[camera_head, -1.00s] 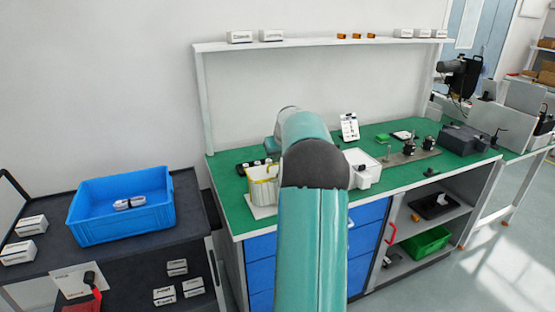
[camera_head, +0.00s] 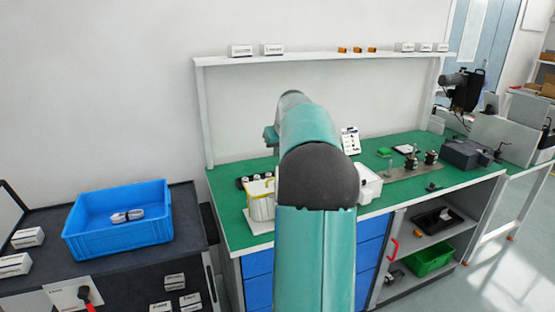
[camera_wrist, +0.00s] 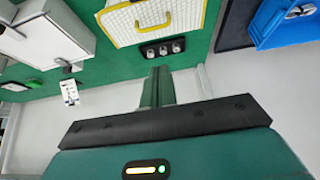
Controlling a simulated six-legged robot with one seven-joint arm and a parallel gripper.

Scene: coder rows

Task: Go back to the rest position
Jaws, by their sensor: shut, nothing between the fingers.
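My gripper (camera_wrist: 158,75) shows in the wrist view as narrow green fingers, closed together, with nothing between them. It points toward the green bench top and wall, near a black strip with round silver tops (camera_wrist: 162,48). The arm stands in front of the green workbench (camera_head: 232,218), between the yellow-rimmed white basket (camera_head: 261,204) and the white bin (camera_head: 369,185).
A blue crate (camera_head: 85,243) holding small white items stands on a dark cart (camera_head: 190,215) at left. A raised white shelf (camera_head: 310,57) spans the bench back. Fixtures (camera_head: 412,165) and a dark grey box (camera_head: 465,154) are at right. The wall above the shelf is bare.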

